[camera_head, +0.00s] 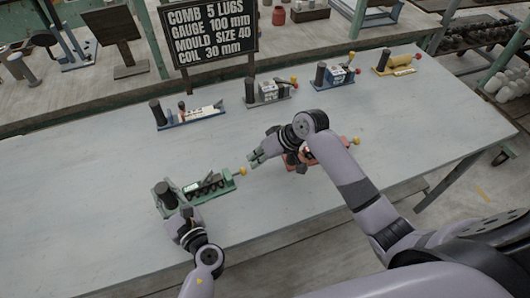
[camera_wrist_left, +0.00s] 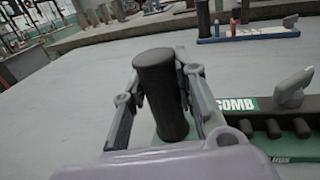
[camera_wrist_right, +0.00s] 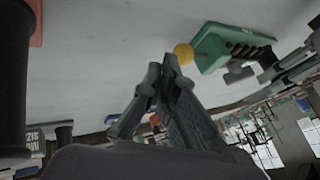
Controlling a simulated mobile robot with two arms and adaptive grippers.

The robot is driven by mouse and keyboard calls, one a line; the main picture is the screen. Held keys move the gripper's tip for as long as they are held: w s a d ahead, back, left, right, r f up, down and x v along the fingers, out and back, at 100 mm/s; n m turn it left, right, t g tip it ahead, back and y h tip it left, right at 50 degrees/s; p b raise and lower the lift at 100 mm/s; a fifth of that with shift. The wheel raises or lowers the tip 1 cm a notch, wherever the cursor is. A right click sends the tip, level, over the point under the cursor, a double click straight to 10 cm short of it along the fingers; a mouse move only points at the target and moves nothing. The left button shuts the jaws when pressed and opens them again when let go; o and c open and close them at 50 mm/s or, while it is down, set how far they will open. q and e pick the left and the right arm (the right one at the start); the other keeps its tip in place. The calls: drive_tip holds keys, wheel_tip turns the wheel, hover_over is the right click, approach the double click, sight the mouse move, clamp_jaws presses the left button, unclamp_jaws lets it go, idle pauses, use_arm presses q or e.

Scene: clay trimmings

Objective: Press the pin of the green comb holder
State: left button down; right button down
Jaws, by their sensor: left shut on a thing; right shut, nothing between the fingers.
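The green comb holder (camera_head: 205,192) lies on the table at the left in the head view. It has a dark upright post at its left end, a row of dark lugs, and a yellow-knobbed pin (camera_head: 243,171) at its right end. The "COMB" label (camera_wrist_left: 237,104) shows in the left wrist view. My left gripper (camera_head: 172,207) is shut on the dark post (camera_wrist_left: 160,95). My right gripper (camera_head: 255,160) is shut and empty, just right of the yellow knob. In the right wrist view the knob (camera_wrist_right: 184,54) is close to its fingertips; contact cannot be told.
A red holder (camera_head: 300,165) with a yellow knob is partly hidden under my right arm. Blue (camera_head: 190,117), grey (camera_head: 270,95), another blue (camera_head: 335,77) and yellow (camera_head: 397,66) holders stand along the back edge. A sign (camera_head: 210,32) stands behind. The table's left part is clear.

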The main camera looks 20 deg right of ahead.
use_arm(q)
drive_tip(key=shift+f, duration=0.25)
use_arm(e)
drive_tip(key=shift+w+a+f, duration=0.2)
drive_tip(key=shift+a+f, duration=0.1)
drive_tip(key=shift+f, duration=0.25)
drive_tip(key=shift+s+a, duration=0.15)
drive_tip(key=shift+a, duration=1.3)
drive_tip(key=v, duration=1)
